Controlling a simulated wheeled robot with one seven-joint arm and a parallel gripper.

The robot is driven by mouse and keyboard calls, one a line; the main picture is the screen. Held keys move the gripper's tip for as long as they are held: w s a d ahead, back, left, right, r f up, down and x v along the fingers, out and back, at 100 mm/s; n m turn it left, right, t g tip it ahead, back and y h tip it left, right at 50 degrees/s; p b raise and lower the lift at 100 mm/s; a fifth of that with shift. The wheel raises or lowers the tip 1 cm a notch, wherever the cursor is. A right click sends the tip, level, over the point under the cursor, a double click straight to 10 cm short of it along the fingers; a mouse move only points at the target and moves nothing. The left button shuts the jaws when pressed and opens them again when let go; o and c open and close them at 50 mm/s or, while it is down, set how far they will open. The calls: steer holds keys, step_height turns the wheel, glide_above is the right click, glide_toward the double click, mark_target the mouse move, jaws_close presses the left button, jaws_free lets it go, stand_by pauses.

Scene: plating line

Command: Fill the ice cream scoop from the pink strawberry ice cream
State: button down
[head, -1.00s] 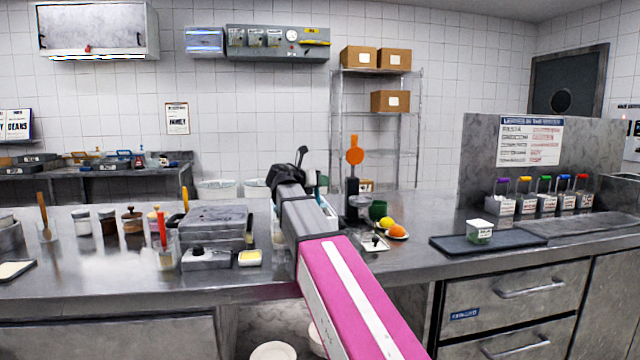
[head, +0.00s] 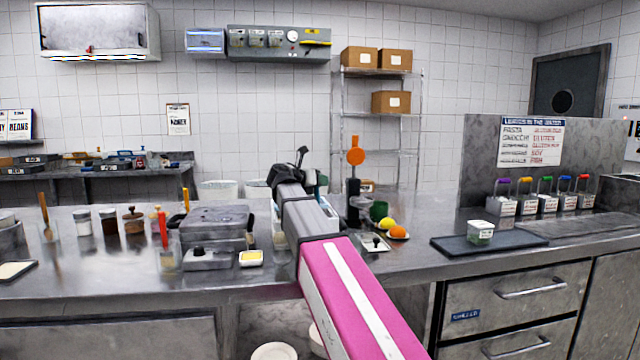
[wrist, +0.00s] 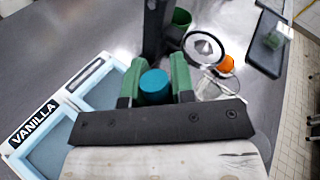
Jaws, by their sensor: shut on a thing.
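My gripper (wrist: 155,78) has its green fingers shut on a round teal thing, seen end-on, which looks like the handle of the ice cream scoop (wrist: 154,90). The scoop's bowl is hidden, so I cannot tell what is in it. In the wrist view, a pale blue-edged tub labelled VANILLA (wrist: 38,122) lies to the left of the gripper, with another pale blue-edged tub (wrist: 88,72) beyond it. No pink strawberry ice cream shows in either view. In the head view my arm covers most of the tubs and the fingers.
A black stand with an orange top (head: 355,157) rises close behind the gripper. A green cup (head: 379,210), a lemon (head: 387,223) and an orange (head: 398,232) are to its right. A steel box (head: 213,222) stands left of my arm. A dark board (head: 455,245) holds a small tub.

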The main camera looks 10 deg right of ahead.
steer(key=shift+w, duration=0.55)
stand_by(0.4)
step_height(320, 180, up, 9)
stand_by(1.1)
steer(key=shift+a, duration=0.1)
stand_by(0.4)
